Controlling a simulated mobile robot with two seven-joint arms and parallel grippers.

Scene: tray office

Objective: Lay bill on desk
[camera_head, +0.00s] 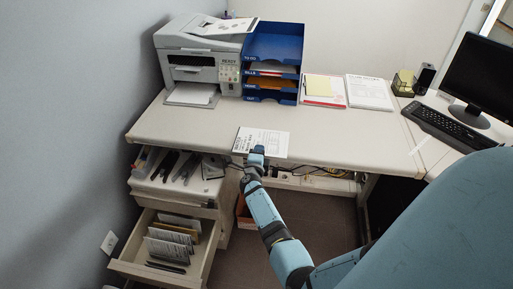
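A white printed sheet, which looks like the bill (272,138), is over the front part of the white desk (345,138), close to the front edge. It looks flat; I cannot tell whether it rests on the top or is just above it. My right gripper (257,150) is at the middle of the sheet's near edge and covers part of it. Its narrow fingers look shut on that edge, though they are small here. My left gripper is not in view.
A printer (205,62) and a blue letter tray (273,48) stand at the back left. Papers (369,93), a keyboard (450,129) and a monitor (480,80) are to the right. An open drawer (165,268) with files is below left. The desk middle is clear.

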